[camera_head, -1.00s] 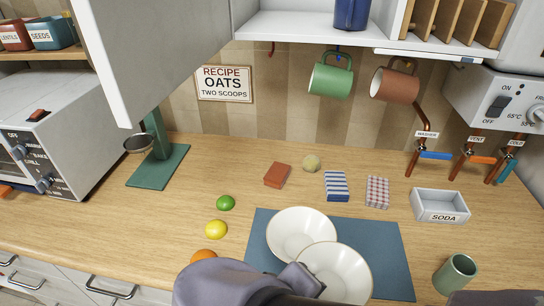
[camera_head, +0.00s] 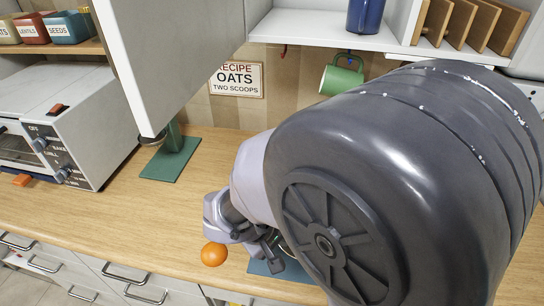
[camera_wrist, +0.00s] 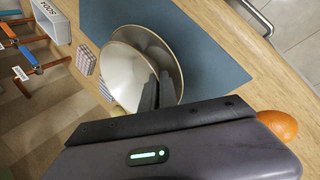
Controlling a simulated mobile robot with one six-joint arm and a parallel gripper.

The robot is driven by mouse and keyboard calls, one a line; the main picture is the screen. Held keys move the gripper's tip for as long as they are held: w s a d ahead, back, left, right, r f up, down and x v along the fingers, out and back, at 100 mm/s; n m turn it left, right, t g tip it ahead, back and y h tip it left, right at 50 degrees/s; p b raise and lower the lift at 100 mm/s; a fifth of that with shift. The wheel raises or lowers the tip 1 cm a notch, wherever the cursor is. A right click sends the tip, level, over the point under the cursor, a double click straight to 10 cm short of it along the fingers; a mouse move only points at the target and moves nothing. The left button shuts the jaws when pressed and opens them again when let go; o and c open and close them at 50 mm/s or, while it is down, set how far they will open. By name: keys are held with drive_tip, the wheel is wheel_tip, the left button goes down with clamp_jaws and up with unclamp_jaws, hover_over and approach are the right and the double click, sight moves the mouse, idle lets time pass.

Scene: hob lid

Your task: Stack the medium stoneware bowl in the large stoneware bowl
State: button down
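Two cream stoneware bowls overlap in the wrist view: a nearer one (camera_wrist: 124,78) and one partly behind it (camera_wrist: 162,52). I cannot tell which is the medium and which the large, or whether the nearer one is lifted. My gripper (camera_wrist: 157,94) has its dark fingertips at the rim of the nearer bowl, on the side toward the other bowl. The rim seems to run between the fingers, but their grip on it is unclear. In the head view my gripper (camera_head: 272,246) is low over the mat, and my arm hides nearly all of the bowls.
A blue mat (camera_wrist: 212,60) lies under the bowls. An orange (camera_head: 214,254) is close beside my gripper. The soda tray (camera_wrist: 50,22) and folded cloths (camera_wrist: 84,61) lie beyond the bowls. A green stand (camera_head: 172,160) is at the left. A green mug (camera_head: 341,76) hangs above.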

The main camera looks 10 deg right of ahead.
drive_tip(key=shift+r, duration=0.15)
drive_tip(key=shift+f+b, duration=0.35)
drive_tip(key=shift+f, duration=0.05)
drive_tip(key=shift+f+b, duration=0.25)
drive_tip(key=shift+b, duration=0.05)
drive_tip(key=c, duration=1.6)
unclamp_jaws()
drive_tip(key=shift+c, duration=0.2)
